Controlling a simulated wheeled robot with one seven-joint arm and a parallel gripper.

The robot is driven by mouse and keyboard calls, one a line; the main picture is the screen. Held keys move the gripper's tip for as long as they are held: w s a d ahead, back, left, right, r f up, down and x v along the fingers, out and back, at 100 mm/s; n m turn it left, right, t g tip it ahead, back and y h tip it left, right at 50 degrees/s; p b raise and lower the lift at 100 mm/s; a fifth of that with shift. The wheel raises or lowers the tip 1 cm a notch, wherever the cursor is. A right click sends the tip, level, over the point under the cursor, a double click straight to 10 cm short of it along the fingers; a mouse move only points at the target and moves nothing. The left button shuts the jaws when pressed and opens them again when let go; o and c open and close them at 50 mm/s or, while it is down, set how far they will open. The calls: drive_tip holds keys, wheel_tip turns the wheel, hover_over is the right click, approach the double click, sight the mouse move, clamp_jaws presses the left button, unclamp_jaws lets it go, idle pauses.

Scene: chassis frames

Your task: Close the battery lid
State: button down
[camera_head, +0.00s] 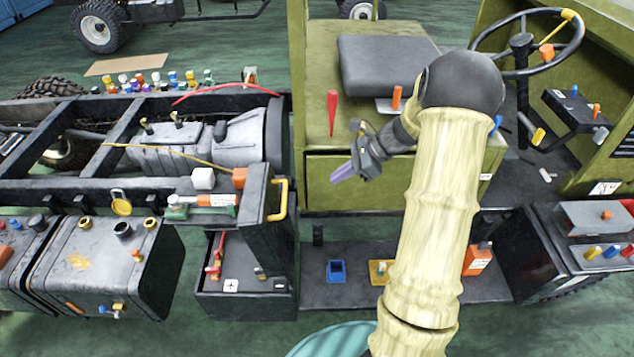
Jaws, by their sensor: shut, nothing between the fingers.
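My gripper (344,173) is in the middle of the view, with purple fingertips pointing down and to the left. Its fingers are together and empty, in front of the olive panel below the seat. What looks like the battery box (240,305) is a dark open-topped compartment low and left of centre, with red parts and a white plus mark inside.
A dark step (350,296) holds a blue tray (337,271) and an orange box (477,259). The seat (387,62), red cone (332,112) and steering wheel (530,42) are above. Open space lies between gripper and step.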

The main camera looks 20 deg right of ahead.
drive_tip(key=a+r+p+x, duration=0.1)
drive_tip(key=r+p+x, duration=0.1)
drive_tip(key=x, duration=1)
drive_tip(key=shift+w+a+p, duration=0.25)
drive_tip(key=shift+a+p, duration=0.3)
drive_tip(key=shift+p, duration=0.25)
drive_tip(key=shift+a, duration=0.15)
